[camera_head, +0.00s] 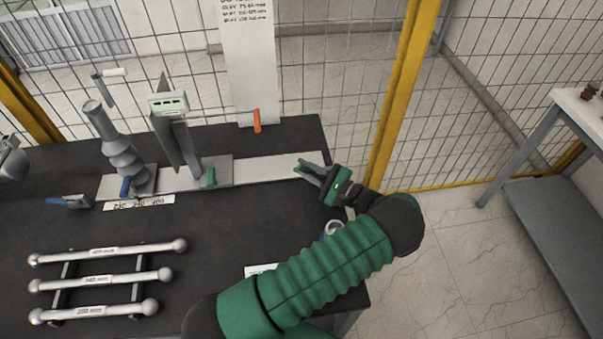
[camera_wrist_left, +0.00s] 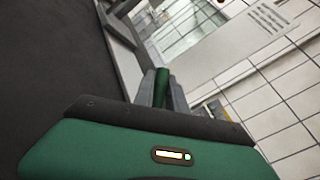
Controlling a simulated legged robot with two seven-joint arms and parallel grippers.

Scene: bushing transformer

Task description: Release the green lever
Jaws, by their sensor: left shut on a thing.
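My left gripper (camera_head: 309,169) is over the right end of the pale rail (camera_head: 275,167) on the black table. Its fingers are closed around a green piece that looks like a lever handle; this green piece (camera_wrist_left: 161,88) shows between the fingertips in the left wrist view. What it is fixed to is hidden. My right gripper is not in view.
A grey ribbed bushing (camera_head: 122,155) with a blue lever (camera_head: 125,187) stands at the rail's left end. An orange lever (camera_head: 257,121) is at the back. Several ball-ended rods (camera_head: 105,282) lie at front left. A yellow post (camera_head: 401,90) and mesh fence stand behind.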

